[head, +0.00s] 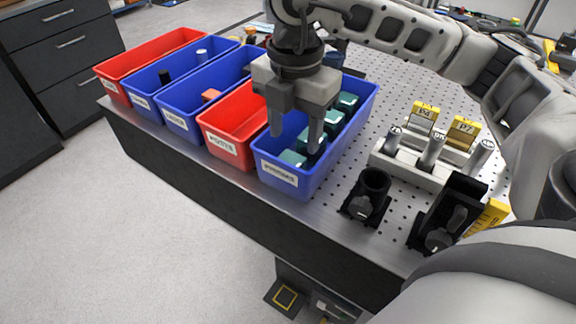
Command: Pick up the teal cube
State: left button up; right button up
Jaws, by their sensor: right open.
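Several teal cubes lie in the blue bin (277,174) at the right end of a row of bins. One teal cube (292,158) is near the front of that bin. Others, such as this teal cube (347,102), sit toward its back. My right gripper (296,140) points down over the bin from above. Its two fingers are apart, with the right finger reaching down among the cubes. The gripper hides part of the bin and of its cubes. I see nothing held between the fingers. My left gripper does not show.
Red and blue bins, including an empty-looking red bin (226,150), stand left of the cube bin on a perforated metal table (345,215). To the right are a black round holder (371,190), a black clamp-like mount (448,215) and a grey rack (412,170) with yellow tags.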

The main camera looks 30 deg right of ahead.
aim_at(290, 160)
notch_tip(290, 160, down, 3)
jog(key=shift+r, duration=0.15)
jog(key=shift+f, duration=0.5)
jog(key=f, duration=0.3)
jog(key=f+p, duration=0.1)
jog(key=shift+w+a+f, duration=0.15)
jog(key=shift+a+f, duration=0.05)
jog(key=shift+a, duration=0.05)
jog(key=shift+f, duration=0.3)
jog(key=c, duration=0.9)
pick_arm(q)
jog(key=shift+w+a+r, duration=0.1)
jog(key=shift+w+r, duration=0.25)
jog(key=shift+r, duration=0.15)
